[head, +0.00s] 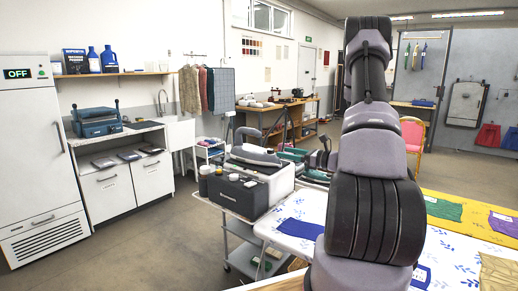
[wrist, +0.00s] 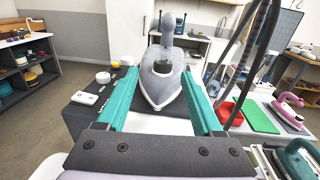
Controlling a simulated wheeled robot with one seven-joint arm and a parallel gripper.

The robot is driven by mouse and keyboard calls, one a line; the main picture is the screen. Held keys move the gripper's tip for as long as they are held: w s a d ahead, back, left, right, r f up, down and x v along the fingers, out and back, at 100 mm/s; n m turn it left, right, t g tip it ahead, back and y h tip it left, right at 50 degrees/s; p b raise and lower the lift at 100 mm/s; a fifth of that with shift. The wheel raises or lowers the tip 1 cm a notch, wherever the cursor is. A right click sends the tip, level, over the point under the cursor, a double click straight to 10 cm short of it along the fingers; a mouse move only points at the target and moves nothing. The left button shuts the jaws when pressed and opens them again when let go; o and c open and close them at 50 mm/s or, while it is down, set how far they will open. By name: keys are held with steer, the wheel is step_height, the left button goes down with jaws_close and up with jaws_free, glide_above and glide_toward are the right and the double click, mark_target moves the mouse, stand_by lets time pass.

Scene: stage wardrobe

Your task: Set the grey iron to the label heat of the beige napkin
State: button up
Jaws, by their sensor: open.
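The grey iron (head: 255,155) sits on top of a dark and white station (head: 240,188) left of my arm in the head view. In the wrist view the grey iron (wrist: 175,88) lies ahead, nose toward me, with a dark round part on its upper body; any setting is too small to read. My gripper (wrist: 158,78) is open, its teal fingers on either side of the iron in that view, with no clear contact. The gripper is hidden in the head view. A beige cloth (head: 497,272), possibly the napkin, lies at lower right; no label is readable on it.
A blue cloth (head: 300,232) lies on the patterned board beside the station. In the wrist view dark hoses stand right of the iron, near a pink iron (wrist: 288,106) and red tray (wrist: 230,114).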

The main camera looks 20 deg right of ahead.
mark_target(264, 152)
steer(key=x, duration=1)
steer(key=shift+w+f, duration=0.2)
steer(key=shift+w, duration=0.3)
jaws_close()
